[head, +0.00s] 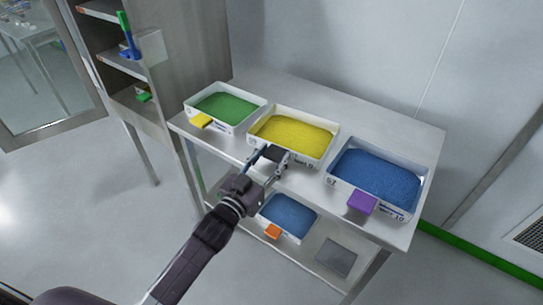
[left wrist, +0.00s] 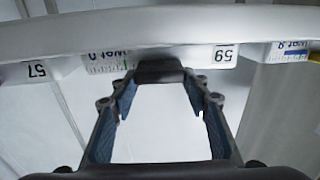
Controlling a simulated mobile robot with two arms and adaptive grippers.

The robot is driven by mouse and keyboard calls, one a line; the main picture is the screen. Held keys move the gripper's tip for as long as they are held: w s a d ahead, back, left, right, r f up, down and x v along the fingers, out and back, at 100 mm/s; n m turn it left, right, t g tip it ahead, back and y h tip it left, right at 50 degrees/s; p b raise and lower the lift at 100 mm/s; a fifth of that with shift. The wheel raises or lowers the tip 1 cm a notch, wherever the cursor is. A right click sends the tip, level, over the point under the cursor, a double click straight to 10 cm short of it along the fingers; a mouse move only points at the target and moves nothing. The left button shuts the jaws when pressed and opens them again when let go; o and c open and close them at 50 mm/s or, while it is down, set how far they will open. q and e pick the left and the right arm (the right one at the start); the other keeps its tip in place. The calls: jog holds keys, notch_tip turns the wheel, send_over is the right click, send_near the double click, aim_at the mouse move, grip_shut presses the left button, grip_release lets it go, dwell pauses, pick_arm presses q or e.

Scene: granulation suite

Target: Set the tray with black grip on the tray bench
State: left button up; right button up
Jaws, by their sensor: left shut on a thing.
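The tray with the black grip (head: 306,160) is white and filled with yellow granules. It is in the middle of the tray bench (head: 290,90), level as far as I can see, between two other trays. Whether it touches the bench top cannot be told. My left gripper (head: 269,158) reaches it from the front and is shut on its black grip, which also shows between the fingers in the left wrist view (left wrist: 160,71). The gripper hides part of the tray's front. My right gripper is not in view.
A green-filled tray with a yellow grip (head: 201,121) stands left, a blue-filled tray with a purple grip (head: 362,202) right. Another blue-filled tray with an orange grip (head: 273,231) is on the lower shelf. A shelf unit (head: 185,60) stands left. The bench's back strip is bare.

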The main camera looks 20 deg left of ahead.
pick_arm(q)
jog(key=shift+r, duration=0.1)
jog(key=o, duration=1.5)
jog(key=v, duration=1.2)
